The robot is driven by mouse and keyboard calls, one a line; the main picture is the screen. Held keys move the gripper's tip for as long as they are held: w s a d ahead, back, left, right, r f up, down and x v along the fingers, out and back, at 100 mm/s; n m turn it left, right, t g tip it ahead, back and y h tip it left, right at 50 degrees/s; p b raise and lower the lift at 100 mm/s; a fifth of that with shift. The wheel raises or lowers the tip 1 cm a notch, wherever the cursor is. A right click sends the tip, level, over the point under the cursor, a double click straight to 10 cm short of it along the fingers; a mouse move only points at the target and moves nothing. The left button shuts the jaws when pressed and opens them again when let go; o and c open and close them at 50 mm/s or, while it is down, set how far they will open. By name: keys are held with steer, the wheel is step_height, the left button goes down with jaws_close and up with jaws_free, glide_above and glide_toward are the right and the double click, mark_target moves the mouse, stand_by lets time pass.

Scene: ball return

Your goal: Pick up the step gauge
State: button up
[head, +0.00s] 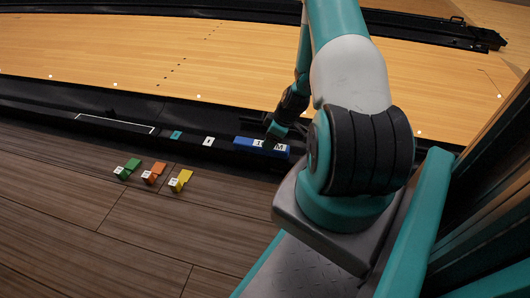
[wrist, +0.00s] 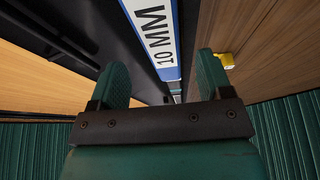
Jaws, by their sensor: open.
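In the head view my gripper (head: 277,130) is low over the dark ledge, by a blue piece (head: 247,144) with white labels. In the wrist view the blue piece (wrist: 176,62) carries a white label reading 10 MM and lies beyond the fingers. Green (head: 127,169), orange (head: 154,172) and yellow (head: 181,180) small blocks with white tags lie on the wood floor. The yellow block (wrist: 226,60) also shows beside the right finger. I cannot tell for certain which thing is the step gauge.
The dark ledge (head: 60,108) runs along the pale bowling lane (head: 120,60). On it are a white-outlined rectangle (head: 115,124), a teal label (head: 176,135) and a white label (head: 209,141). The brown floor (head: 90,220) in front is mostly clear.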

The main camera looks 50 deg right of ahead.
steer(key=b+x, duration=0.4)
steer(key=x, duration=0.1)
steer(key=shift+w+a+b, duration=0.1)
steer(key=shift+w+b, duration=0.1)
steer(key=shift+b, duration=0.2)
steer(key=shift+r, duration=0.1)
jaws_close()
